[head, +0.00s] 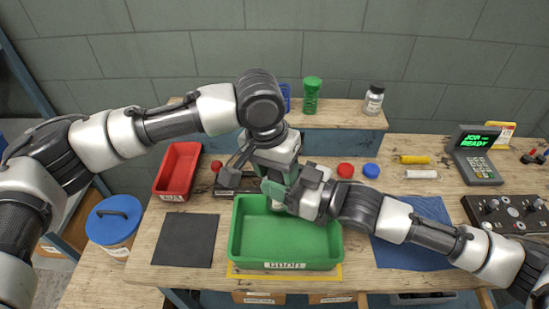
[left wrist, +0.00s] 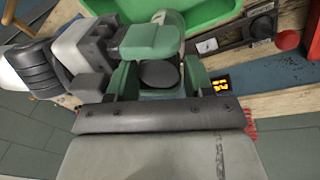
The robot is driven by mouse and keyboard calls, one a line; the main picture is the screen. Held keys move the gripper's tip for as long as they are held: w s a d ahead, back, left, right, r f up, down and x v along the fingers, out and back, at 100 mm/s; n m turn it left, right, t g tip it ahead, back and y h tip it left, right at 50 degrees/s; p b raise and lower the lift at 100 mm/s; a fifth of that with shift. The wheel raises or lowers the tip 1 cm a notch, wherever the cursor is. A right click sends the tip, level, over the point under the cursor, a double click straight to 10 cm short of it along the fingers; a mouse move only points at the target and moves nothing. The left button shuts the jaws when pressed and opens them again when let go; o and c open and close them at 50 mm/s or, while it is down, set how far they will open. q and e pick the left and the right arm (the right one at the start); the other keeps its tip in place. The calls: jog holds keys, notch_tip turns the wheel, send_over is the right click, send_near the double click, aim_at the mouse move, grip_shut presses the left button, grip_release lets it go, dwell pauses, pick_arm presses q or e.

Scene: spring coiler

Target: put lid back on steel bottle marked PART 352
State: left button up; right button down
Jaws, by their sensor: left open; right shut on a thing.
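My left gripper (head: 268,168) points down over the back of the green bin, meeting my right gripper (head: 284,192). The left wrist view shows the left gripper's green fingers (left wrist: 160,80) apart, with a dark round disc (left wrist: 160,73) between them that looks like the lid. I cannot tell whether it is seated. The right gripper's green finger (left wrist: 150,42) crosses just beyond it. The right gripper is shut on a pale grey thing, apparently the steel bottle (left wrist: 168,18), also partly visible below the grippers in the head view (head: 277,207). Its marking is not readable.
The green bin (head: 285,266) stands at the bench front. A dark mat (head: 186,240) and red bin (head: 178,171) are to the left, a blue cloth (head: 405,255) to the right. A dark-capped jar (head: 374,99) and green container (head: 312,94) stand on the rear shelf.

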pick_arm(q)
jog(key=c, duration=0.7)
jog(key=o, duration=1)
jog(key=shift+o, duration=0.2)
jog(key=shift+s+d+r, duration=0.1)
jog(key=shift+r, duration=2.15)
jog(key=o, duration=0.6)
jog(key=shift+c, duration=0.2)
jog(key=shift+r, duration=0.1)
notch_tip(320, 180, up, 12)
jog(key=a, duration=0.2)
jog(key=shift+f, duration=0.2)
